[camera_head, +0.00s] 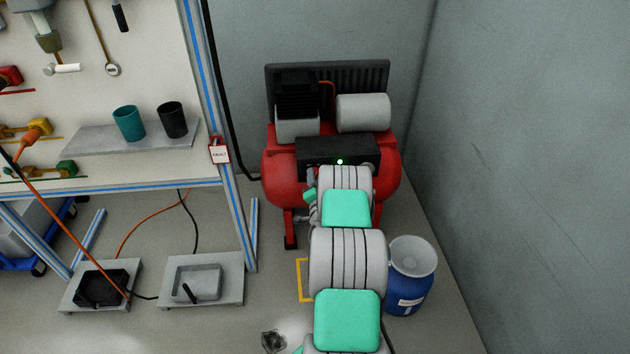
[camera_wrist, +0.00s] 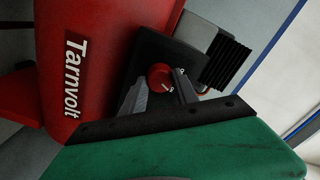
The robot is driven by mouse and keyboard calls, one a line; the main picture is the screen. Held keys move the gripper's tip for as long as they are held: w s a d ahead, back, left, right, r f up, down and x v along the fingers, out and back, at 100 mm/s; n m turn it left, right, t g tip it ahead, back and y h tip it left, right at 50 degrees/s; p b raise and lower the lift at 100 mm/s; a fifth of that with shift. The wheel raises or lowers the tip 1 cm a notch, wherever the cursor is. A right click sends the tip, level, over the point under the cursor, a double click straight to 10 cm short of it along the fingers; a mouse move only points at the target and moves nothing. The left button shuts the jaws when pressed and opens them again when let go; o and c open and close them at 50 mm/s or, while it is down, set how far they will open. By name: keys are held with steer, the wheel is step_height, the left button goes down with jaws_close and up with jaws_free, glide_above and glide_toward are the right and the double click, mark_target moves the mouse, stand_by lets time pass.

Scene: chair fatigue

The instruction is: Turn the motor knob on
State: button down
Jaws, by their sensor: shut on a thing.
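The round red motor knob (camera_wrist: 158,75) shows in the wrist view on the dark control box (camera_wrist: 150,52) of the red compressor (camera_wrist: 80,60). White marks show at its lower right edge and beside it on the box. My gripper (camera_wrist: 162,84) has one grey finger on each side of the knob and is shut on it. In the head view the compressor (camera_head: 276,178) stands against the back wall, and a green light glows on its control box (camera_head: 312,150). My arm hides the knob and my gripper there.
A blue barrel (camera_head: 408,295) stands close to the right of my arm. A workbench with a pegboard (camera_head: 150,60) and shelf (camera_head: 95,142) is on the left. Two floor plates (camera_head: 225,268) (camera_head: 75,300) with pedals and cables lie below it. The right wall is near.

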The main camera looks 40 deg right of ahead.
steer(key=shift+m, duration=0.5)
steer(key=c, duration=0.9)
jaws_free()
steer(key=shift+c, duration=0.2)
steer(key=b+v, duration=0.1)
steer(key=v, duration=0.6)
steer(key=shift+s+a, duration=0.2)
steer(key=shift+s, duration=0.15)
